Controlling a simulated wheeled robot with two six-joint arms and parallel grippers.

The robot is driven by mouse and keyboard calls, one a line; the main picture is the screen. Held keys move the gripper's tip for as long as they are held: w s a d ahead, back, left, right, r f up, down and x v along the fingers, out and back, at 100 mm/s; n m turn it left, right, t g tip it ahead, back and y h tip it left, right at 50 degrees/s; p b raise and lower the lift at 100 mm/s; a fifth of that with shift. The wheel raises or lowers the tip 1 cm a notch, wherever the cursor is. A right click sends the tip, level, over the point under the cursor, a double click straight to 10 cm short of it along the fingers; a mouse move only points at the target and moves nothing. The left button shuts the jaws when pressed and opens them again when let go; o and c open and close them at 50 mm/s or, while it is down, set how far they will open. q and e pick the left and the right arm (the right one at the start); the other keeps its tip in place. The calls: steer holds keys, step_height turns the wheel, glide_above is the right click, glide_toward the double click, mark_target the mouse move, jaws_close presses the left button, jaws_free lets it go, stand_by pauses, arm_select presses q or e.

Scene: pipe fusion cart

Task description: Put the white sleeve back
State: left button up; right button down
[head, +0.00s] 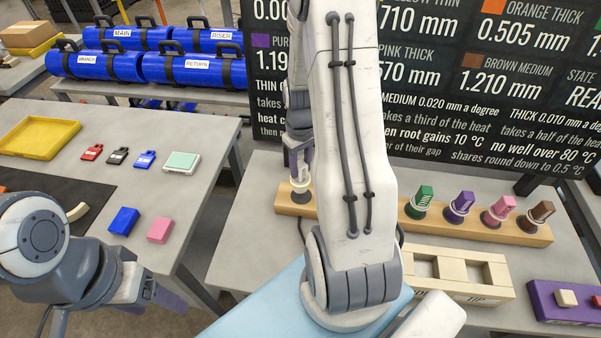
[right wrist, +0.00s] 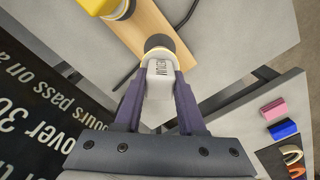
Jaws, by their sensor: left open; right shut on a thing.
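A white sleeve marked MEDIUM (right wrist: 160,72) is between the fingers of my right gripper (right wrist: 160,88) in the right wrist view. A pale ring and a dark round end show at its far side, over the wooden rack (right wrist: 143,28). In the head view my right gripper (head: 300,160) points down at the rack's left end (head: 282,205), with the sleeve (head: 300,184) at its tips. I cannot tell whether the sleeve is seated or just above. My left gripper (head: 150,291) is open at the lower left, away from the rack.
Green (head: 419,202), purple (head: 460,206), pink (head: 498,210) and brown (head: 536,214) sleeves stand along the rack. My right arm hides its middle. A cream tray (head: 455,268) and a purple block (head: 560,300) lie in front. The black board (head: 440,120) stands behind.

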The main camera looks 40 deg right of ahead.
mark_target(301, 175)
step_height(301, 175, down, 3)
steer(key=shift+s+f+p, duration=0.1)
steer(key=shift+f+p, duration=0.05)
steer(key=shift+p, duration=0.15)
steer(key=shift+f, duration=0.15)
steer(key=c, duration=0.5)
jaws_free()
